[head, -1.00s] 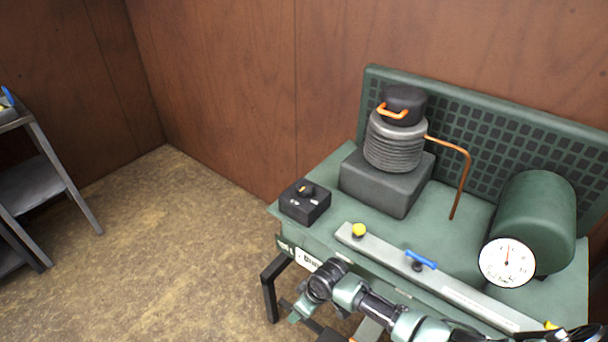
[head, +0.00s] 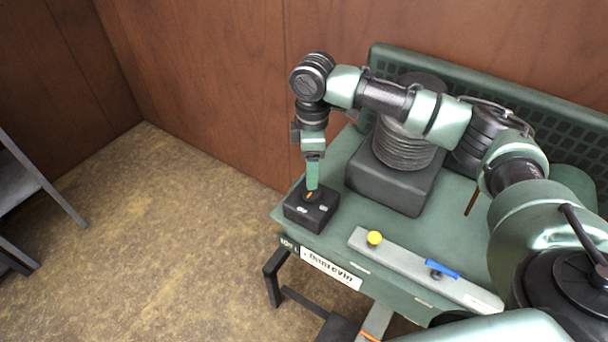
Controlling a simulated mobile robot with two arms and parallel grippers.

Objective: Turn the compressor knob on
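The compressor's control box (head: 303,217) is a small black box on the left end of the green bench top. Its black knob with an orange mark (head: 309,196) is on the box's top face and is partly covered by my gripper. My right arm comes in from the right and arches over the compressor. My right gripper (head: 312,186) points straight down with its fingertips at the knob. The fingers overlap in this view, so their gap and any grip on the knob are hidden. My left gripper is out of view.
The ribbed grey compressor cylinder (head: 403,148) stands on a dark block (head: 388,185) right of the box, partly behind my arm. A grey rail (head: 405,262) with a yellow knob (head: 374,238) and a blue lever (head: 441,268) runs along the front.

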